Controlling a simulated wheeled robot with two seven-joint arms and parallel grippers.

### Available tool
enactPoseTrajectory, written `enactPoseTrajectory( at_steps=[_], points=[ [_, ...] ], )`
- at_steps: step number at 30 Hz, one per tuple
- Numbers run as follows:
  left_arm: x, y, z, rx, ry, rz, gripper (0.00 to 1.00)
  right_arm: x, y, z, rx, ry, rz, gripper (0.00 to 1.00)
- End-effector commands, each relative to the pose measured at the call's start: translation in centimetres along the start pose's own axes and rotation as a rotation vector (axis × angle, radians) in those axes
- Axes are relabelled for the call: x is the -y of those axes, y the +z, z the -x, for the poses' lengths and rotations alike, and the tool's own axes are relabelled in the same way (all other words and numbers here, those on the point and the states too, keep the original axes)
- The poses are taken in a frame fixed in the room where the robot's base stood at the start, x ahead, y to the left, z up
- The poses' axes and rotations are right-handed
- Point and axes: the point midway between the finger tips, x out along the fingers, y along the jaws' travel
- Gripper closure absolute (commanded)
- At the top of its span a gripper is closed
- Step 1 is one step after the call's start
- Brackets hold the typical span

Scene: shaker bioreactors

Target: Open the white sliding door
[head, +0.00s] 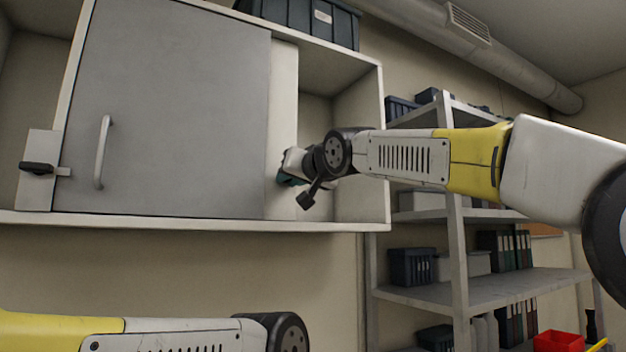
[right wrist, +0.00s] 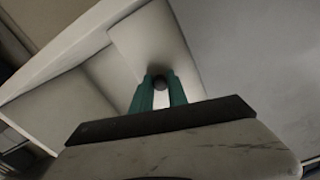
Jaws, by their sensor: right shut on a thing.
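The white sliding door (head: 283,100) shows as a narrow upright strip beside the grey panel in the wall cabinet. To its right the cabinet is open and its inside shows. My right gripper (head: 284,178) is at the lower part of this strip.
The grey panel (head: 170,100) has an upright handle (head: 102,152) and covers much of the cabinet (head: 320,226). A black latch (head: 38,167) is at the left. A dark crate (head: 300,18) sits on top. Shelves (head: 480,290) with binders stand at the right, near my right arm.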

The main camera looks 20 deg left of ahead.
Motion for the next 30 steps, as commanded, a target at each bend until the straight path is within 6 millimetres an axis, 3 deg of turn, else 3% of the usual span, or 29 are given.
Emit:
enactPoseTrajectory(
  at_steps=[6,7,8,19,30],
  points=[
    [0.0,0.0,0.0,0.0,0.0,0.0,0.64,-0.1,0.1,0.0,0.002,0.001,0.0,1.0],
    [0.0,0.0,0.0,0.0,0.0,0.0,0.64,-0.1,0.1,0.0,0.002,0.002,0.0,0.77],
    [0.0,0.0,0.0,0.0,0.0,0.0,0.64,-0.1,0.1,0.0,0.002,0.001,0.0,0.72],
    [0.0,0.0,0.0,0.0,0.0,0.0,0.64,-0.1,0.0,0.4,0.0,0.001,0.0,0.72],
    [0.0,0.0,0.0,0.0,0.0,0.0,0.64,-0.1,-0.1,6.1,-0.002,0.002,0.0,0.72]
  ],
)
